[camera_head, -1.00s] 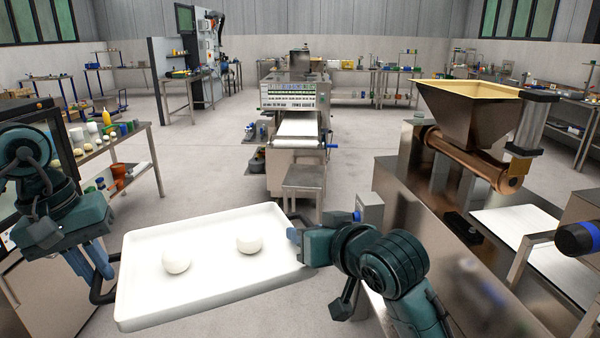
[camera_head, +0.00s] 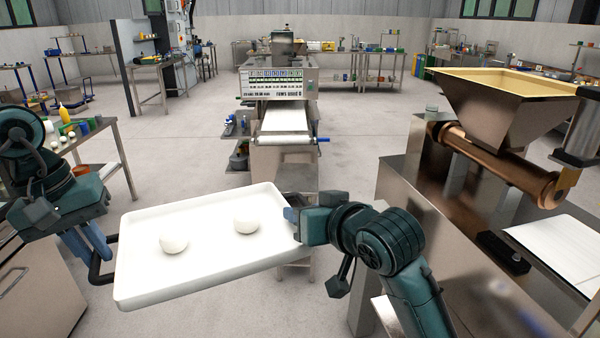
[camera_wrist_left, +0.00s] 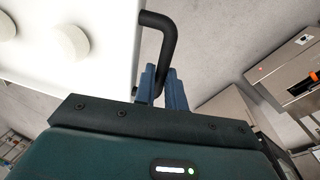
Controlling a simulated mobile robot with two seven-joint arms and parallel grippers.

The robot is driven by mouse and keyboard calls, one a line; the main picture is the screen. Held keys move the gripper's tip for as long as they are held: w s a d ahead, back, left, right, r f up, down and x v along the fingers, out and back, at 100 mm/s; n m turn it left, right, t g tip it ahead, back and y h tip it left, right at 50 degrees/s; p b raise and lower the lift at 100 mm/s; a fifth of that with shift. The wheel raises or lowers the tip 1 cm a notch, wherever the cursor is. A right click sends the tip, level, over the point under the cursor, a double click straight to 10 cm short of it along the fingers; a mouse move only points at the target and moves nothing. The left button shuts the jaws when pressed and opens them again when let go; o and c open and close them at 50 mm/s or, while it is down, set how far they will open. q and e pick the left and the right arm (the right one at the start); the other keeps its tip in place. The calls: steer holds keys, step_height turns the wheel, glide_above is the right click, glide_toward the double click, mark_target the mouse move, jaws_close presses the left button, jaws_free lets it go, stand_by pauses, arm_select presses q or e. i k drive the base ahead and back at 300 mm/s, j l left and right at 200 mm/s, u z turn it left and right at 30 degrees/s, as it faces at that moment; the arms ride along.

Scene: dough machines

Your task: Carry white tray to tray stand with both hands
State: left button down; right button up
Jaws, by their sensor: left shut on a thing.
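The white tray (camera_head: 205,265) is held in the air in front of me, slightly tilted in the picture, with two round white dough balls (camera_head: 173,243) (camera_head: 246,223) on it. My left gripper (camera_head: 88,243) is shut on the black handle at the tray's left end. In the left wrist view its blue fingers (camera_wrist_left: 162,88) close around that handle (camera_wrist_left: 166,45). My right gripper (camera_head: 292,214) is at the tray's right end, its fingers mostly hidden, so its grip is unclear. A low metal stand (camera_head: 296,180), probably the tray stand, is ahead, partly hidden behind the tray and right gripper.
A dough machine (camera_head: 280,85) with a white belt stands beyond the stand. A hopper machine (camera_head: 510,100) with a copper roller and steel body is close on the right. A side table (camera_head: 105,150) is at left. Open floor lies between.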

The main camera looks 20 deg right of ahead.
mark_target(298, 176)
steer(key=i+l, duration=0.1)
steer(key=i, duration=1.7)
steer(key=i+j+z, duration=0.2)
steer(key=i, duration=0.2)
steer(key=i+z, duration=0.15)
steer(key=i, duration=0.25)
steer(key=i+z, duration=0.35)
steer(key=i+j+z, duration=0.1)
steer(key=i+z, duration=0.4)
steer(key=i, duration=0.3)
